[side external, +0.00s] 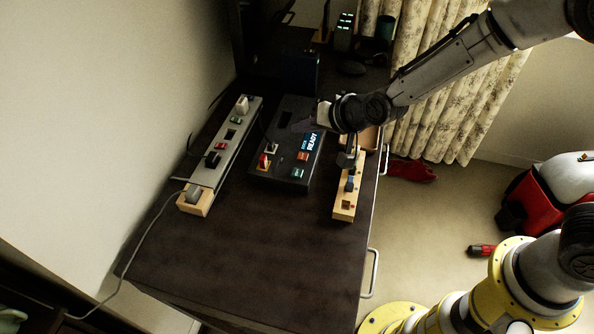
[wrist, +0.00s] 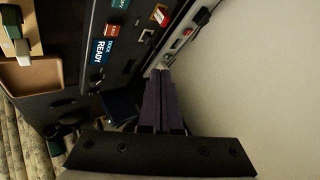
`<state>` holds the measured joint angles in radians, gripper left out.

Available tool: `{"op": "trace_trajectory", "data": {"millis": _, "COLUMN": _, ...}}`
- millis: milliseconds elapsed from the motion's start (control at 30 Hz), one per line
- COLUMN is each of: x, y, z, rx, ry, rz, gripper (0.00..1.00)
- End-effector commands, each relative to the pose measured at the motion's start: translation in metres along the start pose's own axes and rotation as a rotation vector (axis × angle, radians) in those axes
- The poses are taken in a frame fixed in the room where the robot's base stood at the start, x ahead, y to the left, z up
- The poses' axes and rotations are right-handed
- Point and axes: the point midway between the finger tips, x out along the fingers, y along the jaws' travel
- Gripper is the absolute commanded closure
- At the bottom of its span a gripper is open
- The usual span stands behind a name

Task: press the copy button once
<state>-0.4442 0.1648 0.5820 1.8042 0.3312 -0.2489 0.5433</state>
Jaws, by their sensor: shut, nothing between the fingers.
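The dark control panel (side external: 262,180) lies on the dark desk, with a blue display reading READY (side external: 312,141). In the wrist view, the green button (wrist: 120,4) is cut by the top edge and carries lettering that looks like COPY. The red button (wrist: 112,30) sits between it and the display (wrist: 101,50). My gripper (wrist: 160,72) is shut and empty, apart from the green button. In the side view, it is over the panel's far part, its dark fingertips hard to make out.
A grey power strip (side external: 226,145) lies left of the panel, and a wooden strip with switches (side external: 346,198) lies right. The panel also has a red-and-yellow switch (side external: 263,161) and a white-framed switch (side external: 271,149). The desk's near part (side external: 270,240) is clear. A wall stands at left.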

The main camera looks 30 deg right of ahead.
Motion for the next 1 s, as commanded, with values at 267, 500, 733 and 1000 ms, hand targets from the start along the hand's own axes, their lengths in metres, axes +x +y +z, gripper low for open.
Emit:
{"op": "trace_trajectory", "data": {"millis": 267, "x": 0.007, "y": 0.000, "z": 0.021, "rx": -0.024, "ry": -0.035, "rz": 0.008, "gripper": 1.00}}
{"op": "trace_trajectory", "data": {"millis": 500, "x": 0.006, "y": 0.000, "z": 0.020, "rx": -0.024, "ry": -0.035, "rz": 0.008, "gripper": 1.00}}
{"op": "trace_trajectory", "data": {"millis": 733, "x": 0.014, "y": 0.007, "z": 0.026, "rx": -0.024, "ry": -0.035, "rz": 0.010, "gripper": 1.00}}
{"op": "trace_trajectory", "data": {"millis": 1000, "x": 0.038, "y": 0.026, "z": 0.045, "rx": -0.025, "ry": -0.036, "rz": 0.011, "gripper": 1.00}}
